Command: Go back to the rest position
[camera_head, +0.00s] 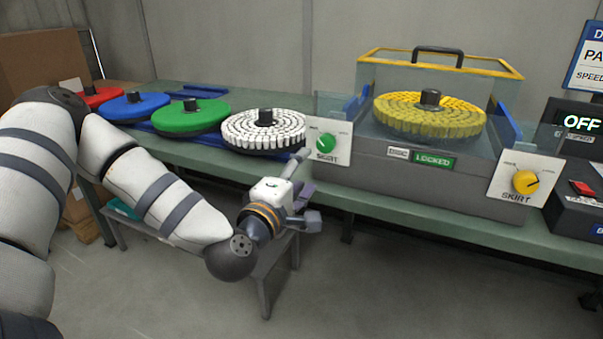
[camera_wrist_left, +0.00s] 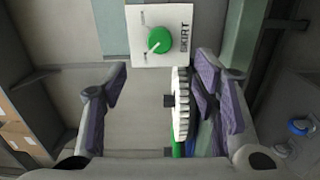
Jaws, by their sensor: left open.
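My left gripper (camera_head: 307,190) is open and empty, in front of the green bench's front edge. In the left wrist view its two purple-padded fingers (camera_wrist_left: 161,80) stand wide apart. A green knob (camera_head: 326,144) on a white SKIRT panel (camera_head: 341,155) is just up and right of the gripper. The knob (camera_wrist_left: 160,40) also shows beyond the gap between the fingers in the left wrist view, apart from them. My right gripper is in neither view.
The bench (camera_head: 372,199) bears red (camera_head: 98,95), blue (camera_head: 132,105), green (camera_head: 190,118) and white (camera_head: 262,129) round brushes. A yellow brush (camera_head: 430,115) sits in a machine marked LOCKED (camera_head: 434,162). A yellow knob (camera_head: 525,182) and an OFF display (camera_head: 580,122) are right. A low stand (camera_head: 265,262) is below my arm.

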